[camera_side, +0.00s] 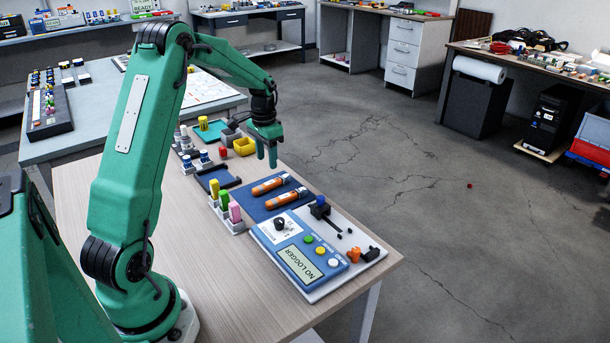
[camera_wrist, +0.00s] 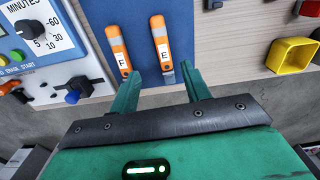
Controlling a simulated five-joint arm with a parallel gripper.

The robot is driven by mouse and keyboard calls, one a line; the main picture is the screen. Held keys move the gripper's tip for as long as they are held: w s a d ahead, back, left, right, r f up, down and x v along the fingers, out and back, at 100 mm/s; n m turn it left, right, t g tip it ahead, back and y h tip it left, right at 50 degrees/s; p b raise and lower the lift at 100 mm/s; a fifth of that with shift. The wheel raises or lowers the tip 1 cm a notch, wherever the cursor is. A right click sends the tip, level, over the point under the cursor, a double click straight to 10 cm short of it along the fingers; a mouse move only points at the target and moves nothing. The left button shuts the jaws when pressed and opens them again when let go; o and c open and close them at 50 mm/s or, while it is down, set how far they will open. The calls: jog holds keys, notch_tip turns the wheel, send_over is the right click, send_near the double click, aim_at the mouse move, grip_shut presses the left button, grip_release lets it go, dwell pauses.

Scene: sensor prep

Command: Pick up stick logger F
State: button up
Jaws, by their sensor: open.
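Two orange stick loggers lie side by side, apart, on a blue mat (camera_side: 251,203). Stick logger F (camera_wrist: 118,48), with a white label reading F, is the left one in the wrist view; in the side view it is the one nearer the blue-and-white device (camera_side: 286,198). Stick logger E (camera_wrist: 160,40) is to its right in the wrist view. My gripper (camera_side: 267,161) is open and empty, pointing down above the table's far edge.
The timer device (camera_side: 315,262) with display "NO LOGGER" stands beside the mat. A yellow bin (camera_side: 244,147) and teal tray (camera_side: 210,131) lie further back. Coloured sticks in holders (camera_side: 234,212) and a dark tray (camera_side: 217,179) flank the mat. The table's near left is bare.

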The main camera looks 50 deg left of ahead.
aim_at(267, 184)
jog(key=shift+a+f, duration=0.5)
jog(key=shift+f, duration=1.35)
jog(key=shift+d+f, duration=0.2)
jog(key=shift+f, duration=2.4)
grip_shut()
